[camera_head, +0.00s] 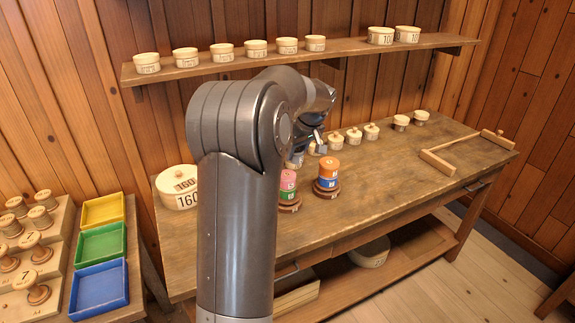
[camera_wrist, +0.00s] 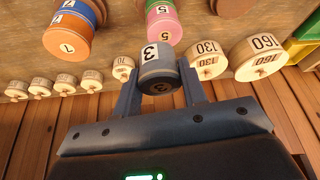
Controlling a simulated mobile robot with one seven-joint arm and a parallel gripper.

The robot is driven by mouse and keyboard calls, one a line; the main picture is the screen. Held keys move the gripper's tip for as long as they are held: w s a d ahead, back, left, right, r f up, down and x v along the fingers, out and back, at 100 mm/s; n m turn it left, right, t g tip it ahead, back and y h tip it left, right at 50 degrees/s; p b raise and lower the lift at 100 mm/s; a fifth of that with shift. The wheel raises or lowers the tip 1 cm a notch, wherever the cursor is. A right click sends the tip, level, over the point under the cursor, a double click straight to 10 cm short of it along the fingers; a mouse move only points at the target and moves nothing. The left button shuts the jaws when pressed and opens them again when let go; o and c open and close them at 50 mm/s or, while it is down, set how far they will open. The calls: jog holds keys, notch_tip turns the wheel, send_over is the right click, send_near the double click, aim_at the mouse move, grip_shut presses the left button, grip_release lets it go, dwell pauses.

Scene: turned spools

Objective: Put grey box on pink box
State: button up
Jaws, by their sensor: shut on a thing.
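The grey box (camera_wrist: 157,66), a small round box with a dark end and a label 3, is between the two fingers of my gripper (camera_wrist: 160,88) in the wrist view. My gripper is shut on it. The pink box (camera_wrist: 162,27) with a label 5 is just beyond the grey box in that view, apart from it as far as I can tell. In the head view the pink box (camera_head: 288,178) sits on top of a green box (camera_head: 287,195) on a brown base. My gripper (camera_head: 299,157) is behind that stack, mostly hidden by my arm.
An orange box (camera_head: 328,166) on a blue box (camera_head: 327,183) stands right of the pink stack. Several pale round boxes line the table's back, with a large 160 box (camera_head: 176,189) at left. A shelf (camera_head: 345,48) runs above. The table's right front is clear.

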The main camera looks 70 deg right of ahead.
aim_at(296, 153)
jog(key=w+f, duration=0.2)
jog(key=w, duration=0.1)
jog(key=shift+d, duration=0.4)
jog(key=shift+f, duration=2)
jog(key=o, duration=0.9)
jog(key=shift+f, duration=0.15)
jog(key=shift+o, duration=0.2)
jog(key=v, duration=1.2)
jog(key=shift+w+a, duration=0.1)
